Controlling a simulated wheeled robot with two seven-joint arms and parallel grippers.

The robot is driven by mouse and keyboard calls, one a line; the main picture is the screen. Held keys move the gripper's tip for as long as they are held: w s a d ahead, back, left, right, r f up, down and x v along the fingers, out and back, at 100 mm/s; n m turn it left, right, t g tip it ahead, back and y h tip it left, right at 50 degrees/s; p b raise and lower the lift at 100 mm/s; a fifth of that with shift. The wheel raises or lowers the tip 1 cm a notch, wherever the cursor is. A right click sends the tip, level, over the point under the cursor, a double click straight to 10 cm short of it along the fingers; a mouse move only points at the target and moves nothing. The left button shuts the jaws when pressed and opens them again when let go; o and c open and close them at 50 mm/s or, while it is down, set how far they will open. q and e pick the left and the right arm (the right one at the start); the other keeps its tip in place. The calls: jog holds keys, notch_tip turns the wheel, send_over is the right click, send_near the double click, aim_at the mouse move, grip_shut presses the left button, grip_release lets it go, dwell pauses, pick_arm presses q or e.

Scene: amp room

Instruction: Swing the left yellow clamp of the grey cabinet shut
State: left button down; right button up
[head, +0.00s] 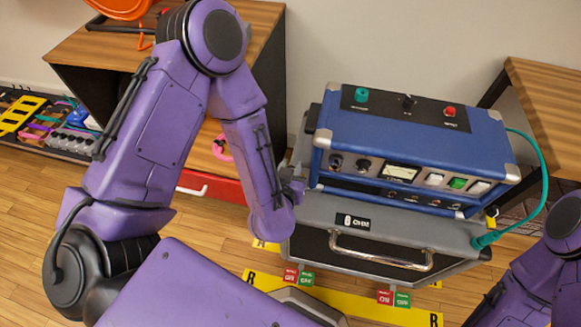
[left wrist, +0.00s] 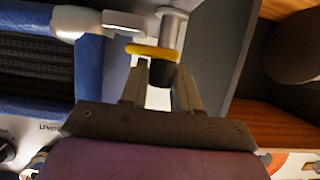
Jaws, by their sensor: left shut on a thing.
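The grey cabinet (head: 385,228) stands on the floor with a chrome handle on its front and a blue amplifier on top. My left gripper (head: 294,182) is at the cabinet's left side, mostly hidden behind my purple forearm. In the left wrist view, my gripper's two fingers (left wrist: 160,88) are closed around the dark end of the left yellow clamp (left wrist: 152,50). The clamp's yellow band lies just beyond the fingertips, beside a grey metal post. In the head view the left clamp is hidden. The right yellow clamp (head: 491,221) shows at the cabinet's right edge. My right gripper is out of view.
The blue amplifier (head: 410,145) has knobs and switches, and a green cable (head: 541,190) loops down its right side. Wooden furniture stands at the back left (head: 120,50) and right (head: 548,100). Yellow floor strips (head: 345,303) lie in front of the cabinet.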

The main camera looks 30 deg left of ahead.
pick_arm(q)
jog(key=shift+w+r, duration=0.1)
jog(key=c, duration=0.9)
grip_release()
jog(key=shift+s, duration=0.2)
jog(key=p+v, duration=0.5)
jog(key=v, duration=0.5)
jog(key=shift+s+d+p, duration=0.1)
jog(key=shift+d+p, duration=0.05)
jog(key=shift+p, duration=0.2)
